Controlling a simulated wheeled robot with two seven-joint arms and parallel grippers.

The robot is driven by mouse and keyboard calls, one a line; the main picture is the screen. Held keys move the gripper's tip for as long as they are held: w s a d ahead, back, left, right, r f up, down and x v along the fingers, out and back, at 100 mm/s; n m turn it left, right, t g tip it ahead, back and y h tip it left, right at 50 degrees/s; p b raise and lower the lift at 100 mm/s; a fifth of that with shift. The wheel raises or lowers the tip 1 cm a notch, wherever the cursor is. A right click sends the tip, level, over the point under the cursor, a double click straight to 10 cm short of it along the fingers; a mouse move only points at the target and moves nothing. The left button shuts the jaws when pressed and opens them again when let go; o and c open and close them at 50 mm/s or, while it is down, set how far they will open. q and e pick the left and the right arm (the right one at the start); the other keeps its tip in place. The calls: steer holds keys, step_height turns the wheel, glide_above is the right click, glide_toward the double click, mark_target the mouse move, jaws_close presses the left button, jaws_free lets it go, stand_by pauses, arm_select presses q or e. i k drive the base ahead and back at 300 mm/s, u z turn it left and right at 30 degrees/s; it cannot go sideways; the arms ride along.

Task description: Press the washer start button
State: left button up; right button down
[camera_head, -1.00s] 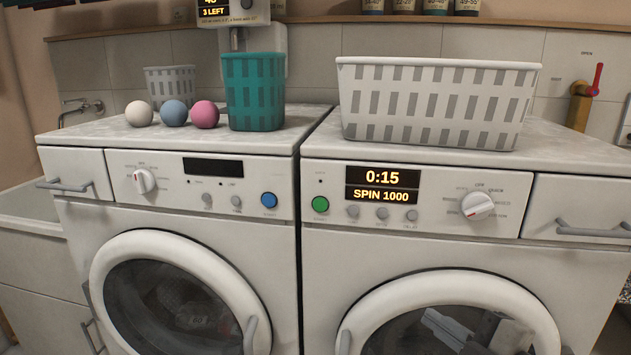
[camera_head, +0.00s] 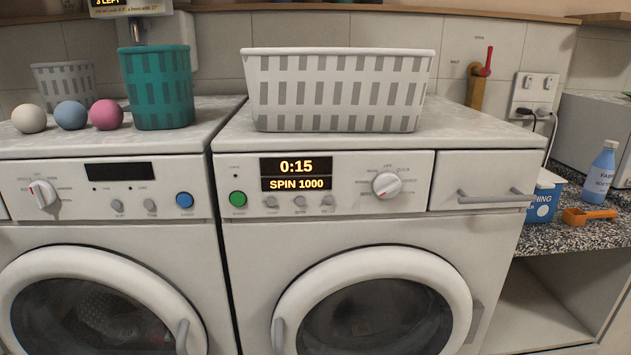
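Two white front-loading machines stand side by side. The right machine (camera_head: 330,228), whose display (camera_head: 296,174) reads 0:15 and SPIN 1000, has a round green button (camera_head: 237,198) at the left of its panel. Its dial (camera_head: 386,185) is right of the display, and its round door (camera_head: 290,290) looks shut. The left machine (camera_head: 120,228) has a blank dark display (camera_head: 118,171), a dial (camera_head: 42,194) and a blue button (camera_head: 184,200). Neither of my grippers is in view, and nothing covers the buttons.
A white basket (camera_head: 335,90) stands on the right machine. A teal basket (camera_head: 158,90), a grey basket (camera_head: 66,82) and three balls (camera_head: 71,115) are on the left machine. The counter (camera_head: 575,235) at right holds a blue box (camera_head: 543,203), a bottle (camera_head: 601,172) and an orange scoop (camera_head: 588,216).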

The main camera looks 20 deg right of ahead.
mark_target(238, 199)
steer(key=k, duration=0.5)
steer(key=u, duration=0.95)
steer(key=i, duration=0.7)
steer(key=z, duration=0.4)
